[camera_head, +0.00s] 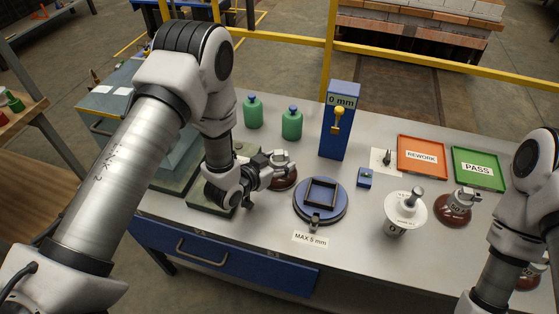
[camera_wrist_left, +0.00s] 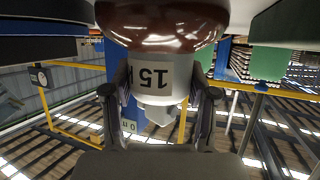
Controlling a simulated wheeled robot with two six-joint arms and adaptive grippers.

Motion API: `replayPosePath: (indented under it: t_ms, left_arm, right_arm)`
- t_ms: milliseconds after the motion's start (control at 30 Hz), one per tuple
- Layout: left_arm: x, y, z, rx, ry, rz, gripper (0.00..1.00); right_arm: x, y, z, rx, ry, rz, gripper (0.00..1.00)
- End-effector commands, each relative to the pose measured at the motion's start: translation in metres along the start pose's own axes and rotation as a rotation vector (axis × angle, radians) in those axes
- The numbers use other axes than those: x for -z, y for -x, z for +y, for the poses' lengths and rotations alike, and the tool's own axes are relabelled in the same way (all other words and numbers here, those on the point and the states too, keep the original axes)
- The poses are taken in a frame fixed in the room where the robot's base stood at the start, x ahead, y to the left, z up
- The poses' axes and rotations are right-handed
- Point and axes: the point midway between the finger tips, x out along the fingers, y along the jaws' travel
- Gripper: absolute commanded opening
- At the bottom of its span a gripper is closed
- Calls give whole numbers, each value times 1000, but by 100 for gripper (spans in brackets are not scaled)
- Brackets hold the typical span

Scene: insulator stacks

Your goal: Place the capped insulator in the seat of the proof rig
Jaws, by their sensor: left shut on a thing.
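My left gripper (camera_head: 276,171) is shut on the capped insulator (camera_head: 285,182), a glossy brown disc mostly hidden behind the fingers in the head view. In the left wrist view the insulator's brown disc (camera_wrist_left: 160,22) and light cap marked 15 (camera_wrist_left: 150,78) show between the two fingers. The proof rig has a round blue base with a dark square frame as its seat (camera_head: 321,193), which looks empty. The gripper and insulator are just left of it. A blue post (camera_head: 336,135) reading 0 mm, with a yellow handle, stands behind. My right gripper is out of the frames.
A MAX 5 mm label (camera_head: 310,239) lies in front of the rig. Right of it are a small blue block (camera_head: 365,178), a white round piece (camera_head: 404,212) and another brown insulator (camera_head: 452,211). Green bottles (camera_head: 292,125), an orange REWORK tray (camera_head: 422,140) and a green PASS tray (camera_head: 478,154) stand farther back.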

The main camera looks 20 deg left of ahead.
Motion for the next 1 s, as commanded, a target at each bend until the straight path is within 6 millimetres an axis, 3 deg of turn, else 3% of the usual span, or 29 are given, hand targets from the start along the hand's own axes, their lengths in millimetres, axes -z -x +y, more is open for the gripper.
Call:
replayPosePath:
  t_ms: [367, 400, 433, 833, 1000]
  left_arm:
    - [-4, -3, 0, 1, -1, 5, 0]
    - [-5, -2, 0, 0, 0, 1, 71]
    - [-5, -2, 0, 0, 0, 1, 82]
    - [-3, 2, 0, 1, 0, 0, 82]
    - [-5, 32, -1, 3, 3, -1, 82]
  right_arm:
    - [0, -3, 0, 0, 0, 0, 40]
    - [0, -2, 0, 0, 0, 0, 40]
    - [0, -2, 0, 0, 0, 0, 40]
    - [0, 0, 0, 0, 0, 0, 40]
    - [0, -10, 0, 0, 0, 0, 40]
